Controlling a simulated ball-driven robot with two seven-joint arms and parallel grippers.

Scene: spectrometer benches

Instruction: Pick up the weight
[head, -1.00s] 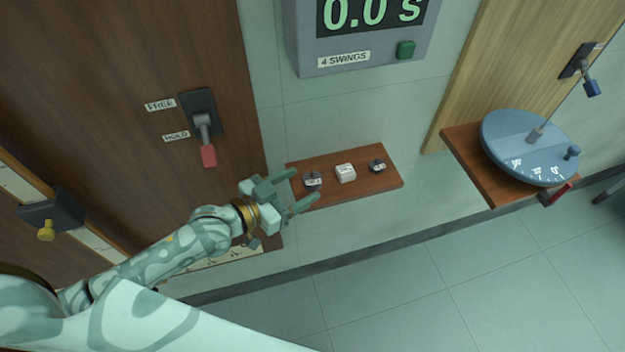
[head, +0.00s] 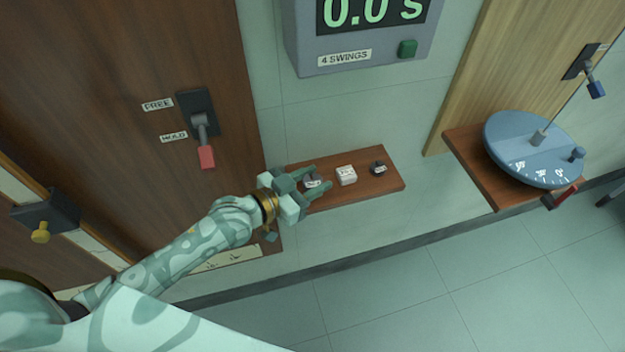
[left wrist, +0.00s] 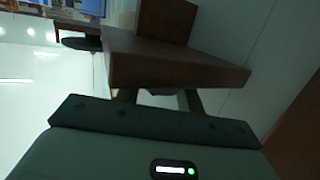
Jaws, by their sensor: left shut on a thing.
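A small dark weight with a pale label (head: 311,183) is at the left end of a wooden wall shelf (head: 350,194). My left gripper (head: 320,177) reaches over the shelf from the left, with one finger on either side of this weight, and is shut on it. The weight seems to be at shelf height; I cannot tell whether it touches the board. A white block-like weight (head: 346,175) and another dark weight (head: 378,168) stand to the right, untouched. In the left wrist view the fingers (left wrist: 158,98) point at the shelf (left wrist: 170,70), and the weight is mostly hidden. My right gripper is not in view.
A timer box (head: 370,60) hangs above the shelf. A red-handled lever (head: 205,150) is on the brown panel at left. A blue dial disc (head: 520,140) sits on a wooden bracket at right. The wall between shelf and bracket is clear.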

